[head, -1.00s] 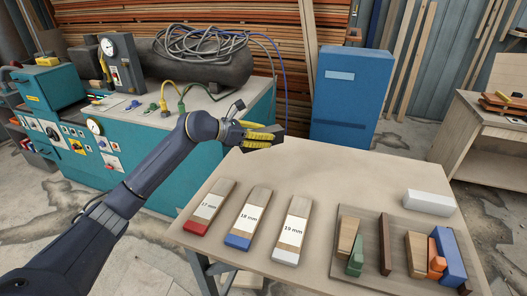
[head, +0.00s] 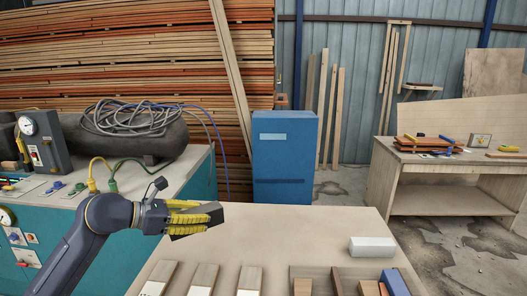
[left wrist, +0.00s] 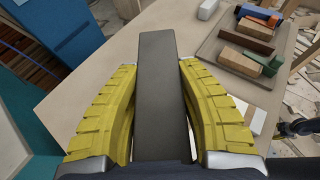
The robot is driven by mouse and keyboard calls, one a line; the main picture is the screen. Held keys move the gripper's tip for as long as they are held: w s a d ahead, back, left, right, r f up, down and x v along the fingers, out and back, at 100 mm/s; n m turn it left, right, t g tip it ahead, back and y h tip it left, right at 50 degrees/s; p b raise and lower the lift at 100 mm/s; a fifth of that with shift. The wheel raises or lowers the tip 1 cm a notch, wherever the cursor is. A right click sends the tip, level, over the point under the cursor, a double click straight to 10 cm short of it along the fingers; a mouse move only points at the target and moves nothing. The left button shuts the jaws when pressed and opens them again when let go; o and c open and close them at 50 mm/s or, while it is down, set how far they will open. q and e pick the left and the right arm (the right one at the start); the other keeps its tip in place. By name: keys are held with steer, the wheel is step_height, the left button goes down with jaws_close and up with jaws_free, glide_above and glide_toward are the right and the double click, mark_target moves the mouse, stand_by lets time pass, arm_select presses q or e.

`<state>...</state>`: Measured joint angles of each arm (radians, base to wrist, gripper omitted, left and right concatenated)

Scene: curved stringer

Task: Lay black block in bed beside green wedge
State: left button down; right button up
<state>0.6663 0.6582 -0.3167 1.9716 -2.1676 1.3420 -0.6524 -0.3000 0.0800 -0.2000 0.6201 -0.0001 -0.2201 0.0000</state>
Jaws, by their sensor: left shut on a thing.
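My left gripper (head: 190,218) is shut on the black block (head: 207,221) and holds it above the table's far left part. In the left wrist view the black block (left wrist: 157,90) stands out lengthwise between the yellow finger pads. The tray-like bed (head: 319,275) lies at the table's near right, cut off by the lower edge of the head view. The green wedge (left wrist: 272,65) shows in the left wrist view, in the bed beside a wooden block (left wrist: 240,62). It is out of the head view. A dark part at the left wrist view's right edge may be my right gripper; its jaws are unclear.
The bed also holds a dark brown strip (head: 336,282) and a blue block (head: 395,283). A white block (head: 372,246) lies behind it. Several labelled boards (head: 203,279) lie left of the bed. The table's middle (head: 290,235) is clear. A blue cabinet (head: 284,160) stands behind.

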arm_select(q)
steer(key=s+f, duration=0.3)
steer(key=s+a+f, duration=0.1)
steer(key=s+f, duration=0.3)
steer(key=s+a+f, duration=0.1)
steer(key=s+f, duration=0.3)
steer(key=shift+s+a+f, duration=0.1)
steer(key=shift+f, duration=0.15)
steer(key=shift+s+f, duration=0.35)
steer(key=shift+f, duration=0.4)
steer(key=shift+s+a+f, duration=0.25)
steer(key=shift+s+f, duration=0.1)
steer(key=shift+f, duration=0.25)
steer(key=shift+r, duration=0.1)
steer(key=shift+w+r, duration=0.1)
steer(key=shift+r, duration=0.1)
